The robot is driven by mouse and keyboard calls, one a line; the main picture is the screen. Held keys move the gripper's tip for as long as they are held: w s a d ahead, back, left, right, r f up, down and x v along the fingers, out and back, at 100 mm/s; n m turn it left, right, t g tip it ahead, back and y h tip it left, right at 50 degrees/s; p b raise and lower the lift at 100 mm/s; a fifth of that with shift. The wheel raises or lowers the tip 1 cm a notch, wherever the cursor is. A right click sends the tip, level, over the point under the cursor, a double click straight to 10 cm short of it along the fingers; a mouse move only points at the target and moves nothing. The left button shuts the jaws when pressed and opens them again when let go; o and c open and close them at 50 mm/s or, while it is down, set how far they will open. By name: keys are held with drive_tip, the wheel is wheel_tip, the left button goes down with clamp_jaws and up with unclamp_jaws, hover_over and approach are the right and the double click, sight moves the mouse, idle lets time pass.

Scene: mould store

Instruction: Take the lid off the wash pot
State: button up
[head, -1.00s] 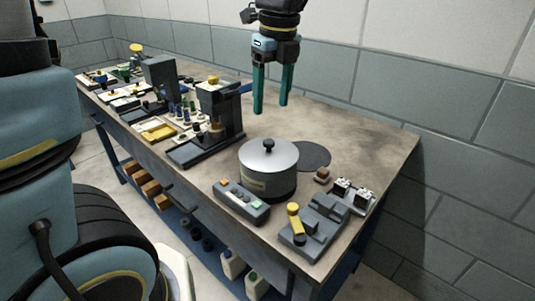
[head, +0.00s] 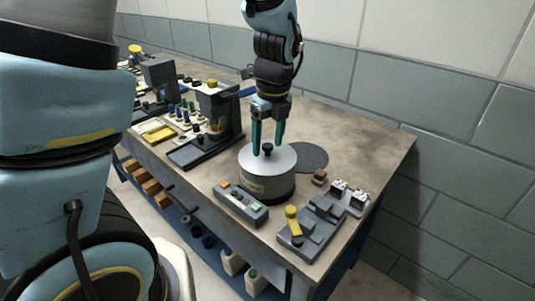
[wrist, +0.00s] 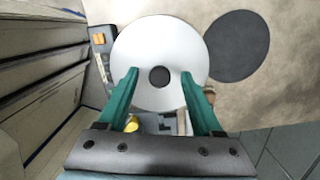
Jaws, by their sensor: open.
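The wash pot (head: 266,188) is a dark-based round pot standing on the workbench, with a label on its side. Its pale metal lid (head: 252,161) is on top and has a small black knob (head: 267,149) in the middle. In the wrist view the lid (wrist: 150,42) is a pale disc with the knob (wrist: 160,77) at its centre. My gripper (head: 267,150) points down over the lid, its green fingers open on either side of the knob. In the wrist view the fingertips (wrist: 159,73) stand apart from the knob with gaps on both sides.
A dark round mat (head: 309,158) lies flat behind the pot to the right. A control box (head: 240,204) is close in front. A grey fixture with a yellow knob (head: 312,226) stands at front right. A dark press (head: 214,125) stands left. The back right bench is clear.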

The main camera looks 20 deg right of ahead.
drive_tip(key=shift+c, duration=0.2)
clamp_jaws()
idle(0.3)
